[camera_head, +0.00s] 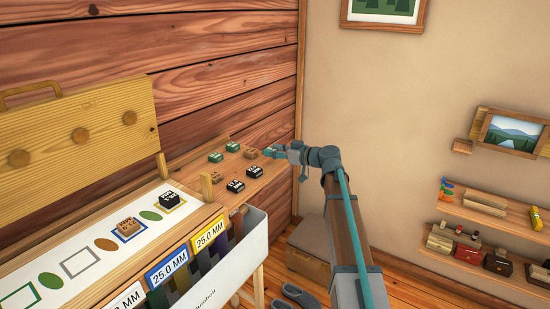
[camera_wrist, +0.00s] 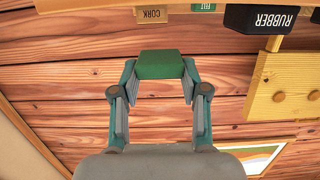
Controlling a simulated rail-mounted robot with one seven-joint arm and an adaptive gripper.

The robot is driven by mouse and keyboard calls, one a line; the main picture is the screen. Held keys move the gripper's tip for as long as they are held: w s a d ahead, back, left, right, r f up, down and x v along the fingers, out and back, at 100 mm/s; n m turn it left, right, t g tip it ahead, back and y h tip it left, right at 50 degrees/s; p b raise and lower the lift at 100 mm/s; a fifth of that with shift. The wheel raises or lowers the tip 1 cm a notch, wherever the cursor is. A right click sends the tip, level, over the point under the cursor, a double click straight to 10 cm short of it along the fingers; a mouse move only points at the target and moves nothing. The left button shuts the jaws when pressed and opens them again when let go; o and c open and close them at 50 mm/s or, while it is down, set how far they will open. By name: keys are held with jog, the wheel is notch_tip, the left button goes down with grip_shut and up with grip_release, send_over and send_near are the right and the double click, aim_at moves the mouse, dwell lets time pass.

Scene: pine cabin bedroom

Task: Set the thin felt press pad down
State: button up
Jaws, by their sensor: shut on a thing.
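My gripper (camera_head: 277,150) is at the far right end of the wooden shelf in the head view. In the wrist view my gripper (camera_wrist: 160,76) is shut on a green felt pad (camera_wrist: 160,63), held between the two fingers. The pad also shows as a small green piece (camera_head: 268,150) at the fingertips in the head view. Whether it touches the shelf cannot be told. Several other pads lie on the shelf (camera_head: 262,183): green ones (camera_head: 215,157), brown ones (camera_head: 218,177) and black ones (camera_head: 235,186).
A white layout sheet (camera_head: 110,240) has green ovals and coloured squares; a brown pad (camera_head: 130,226) and a black pad (camera_head: 168,199) sit on it. A yellow pegged panel (camera_head: 75,135) stands behind.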

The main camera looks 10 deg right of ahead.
aim_at(275, 165)
jog(key=shift+w+d+f, duration=0.1)
jog(key=shift+w+f, duration=0.15)
jog(key=shift+f, duration=0.05)
jog(key=f+p, duration=0.2)
jog(key=f, duration=0.1)
jog(key=shift+w+d+f, duration=0.1)
jog(key=shift+w, duration=0.1)
jog(key=shift+f, duration=0.25)
jog(key=shift+f, duration=0.15)
jog(key=o, duration=0.7)
jog(key=shift+o, duration=0.2)
